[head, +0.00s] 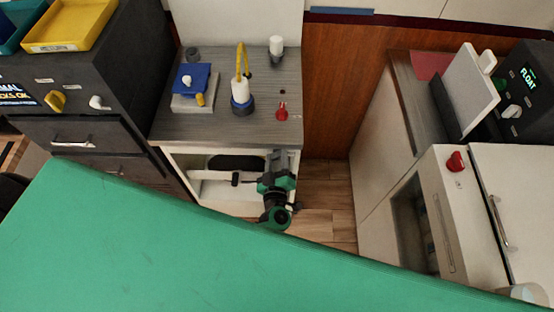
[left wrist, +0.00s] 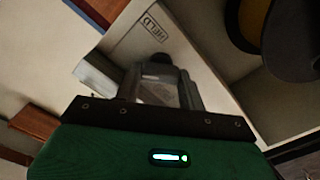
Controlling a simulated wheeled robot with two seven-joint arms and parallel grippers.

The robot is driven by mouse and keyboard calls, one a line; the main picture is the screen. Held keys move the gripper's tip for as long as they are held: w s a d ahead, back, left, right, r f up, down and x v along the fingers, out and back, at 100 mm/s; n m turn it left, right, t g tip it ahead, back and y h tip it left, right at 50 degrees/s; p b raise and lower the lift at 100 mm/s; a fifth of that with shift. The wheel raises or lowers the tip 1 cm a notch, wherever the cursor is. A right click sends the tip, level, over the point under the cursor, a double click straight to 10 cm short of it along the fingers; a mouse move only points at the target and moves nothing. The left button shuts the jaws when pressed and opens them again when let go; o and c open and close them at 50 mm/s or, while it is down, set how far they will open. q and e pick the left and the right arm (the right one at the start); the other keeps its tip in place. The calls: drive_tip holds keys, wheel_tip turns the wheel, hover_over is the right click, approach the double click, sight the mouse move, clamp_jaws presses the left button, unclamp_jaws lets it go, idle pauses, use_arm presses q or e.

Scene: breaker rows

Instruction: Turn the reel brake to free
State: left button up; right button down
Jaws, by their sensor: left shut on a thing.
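My left gripper (head: 245,182) reaches into the open white cabinet under the grey counter, seen from above in the head view. In the left wrist view its fingers (left wrist: 160,85) are closed around a grey handle with a dark round end (left wrist: 158,60), which looks like the reel brake. Just beyond it, a white plate with a label reading "HELD" (left wrist: 149,24) shows upside down. The fingers hide part of the handle. In the head view the handle is too small and covered to make out. My right gripper is in neither view.
A dark round reel with a yellow band (left wrist: 287,30) sits close by at upper right in the wrist view. The grey counter (head: 170,130) above the opening bears a red knob (head: 282,112) and a white bottle-like fixture (head: 241,97). A green surface (head: 150,250) fills the foreground.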

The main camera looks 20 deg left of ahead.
use_arm(q)
drive_tip(key=n, duration=0.2)
drive_tip(key=n+b, duration=0.1)
drive_tip(key=n, duration=0.1)
drive_tip(key=shift+f+n+b, duration=0.2)
drive_tip(key=shift+n+b, duration=0.1)
drive_tip(key=n+b, duration=0.1)
drive_tip(key=n, duration=0.2)
drive_tip(key=shift+a, duration=0.1)
drive_tip(key=shift+n+b, duration=0.65)
drive_tip(key=shift+n, duration=0.85)
drive_tip(key=o, duration=1)
